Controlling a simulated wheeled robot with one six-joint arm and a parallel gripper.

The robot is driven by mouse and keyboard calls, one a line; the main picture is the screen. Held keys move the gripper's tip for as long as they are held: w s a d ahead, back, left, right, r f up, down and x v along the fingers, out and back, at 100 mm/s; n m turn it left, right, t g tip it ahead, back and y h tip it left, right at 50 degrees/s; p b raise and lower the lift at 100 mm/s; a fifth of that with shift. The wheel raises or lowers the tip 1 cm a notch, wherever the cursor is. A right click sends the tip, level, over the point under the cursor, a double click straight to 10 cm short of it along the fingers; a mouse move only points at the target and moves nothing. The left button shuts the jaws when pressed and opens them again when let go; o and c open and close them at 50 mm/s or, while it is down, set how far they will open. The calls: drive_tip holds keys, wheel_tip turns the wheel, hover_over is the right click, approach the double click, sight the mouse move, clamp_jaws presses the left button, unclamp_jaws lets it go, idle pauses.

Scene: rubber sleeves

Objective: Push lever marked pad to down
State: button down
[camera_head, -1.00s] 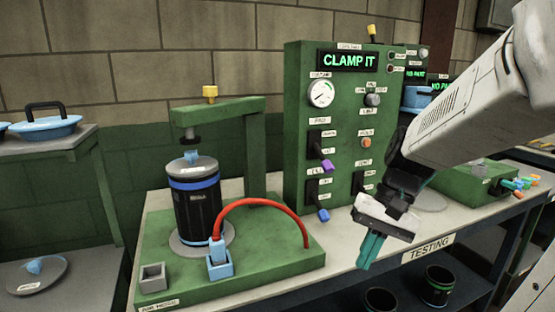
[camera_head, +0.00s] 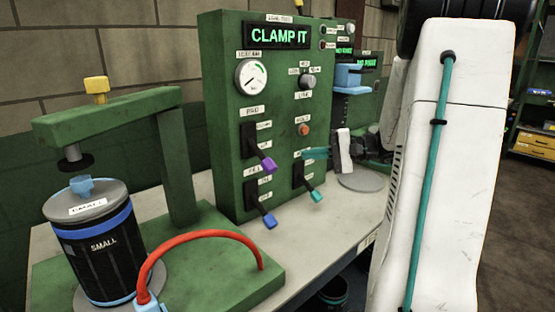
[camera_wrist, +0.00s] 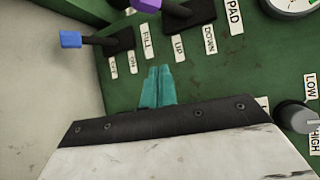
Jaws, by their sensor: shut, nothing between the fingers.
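The lever marked PAD has a purple handle (camera_head: 267,163) and a black slotted base, on the front of the green control panel (camera_head: 235,110). In the head view its handle slants down to the right. In the wrist view the purple handle (camera_wrist: 150,5) shows at the top edge, partly cut off, nearer the UP label (camera_wrist: 179,48) than the DOWN label (camera_wrist: 210,39). My gripper (camera_head: 313,153) has teal fingers, shut and empty. It is to the right of the purple handle in the head view, apart from it. The teal fingertips also show in the wrist view (camera_wrist: 158,72).
A blue-handled lever (camera_head: 268,221) sits below the PAD lever, and a teal-handled lever (camera_head: 315,196) is right of it. A red button (camera_head: 303,129) and a knob (camera_head: 307,82) are above. The screen reads CLAMP IT. A red hose (camera_head: 205,235) and black canister (camera_head: 103,255) stand at left.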

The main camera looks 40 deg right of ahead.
sight(260, 155)
drive_tip(key=x, duration=1.1)
drive_tip(key=shift+s+a, duration=0.2)
drive_tip(key=shift+s, duration=0.05)
drive_tip(key=shift+s+a+r, duration=0.15)
drive_tip(key=shift+s+a, duration=0.15)
drive_tip(key=shift+s, duration=0.25)
drive_tip(key=shift+s+a+r, duration=0.15)
drive_tip(key=shift+s+a, duration=0.1)
drive_tip(key=shift+s, duration=0.3)
drive_tip(key=shift+s+a+r, duration=0.15)
drive_tip(key=shift+s+a, duration=0.15)
drive_tip(key=shift+s, duration=0.3)
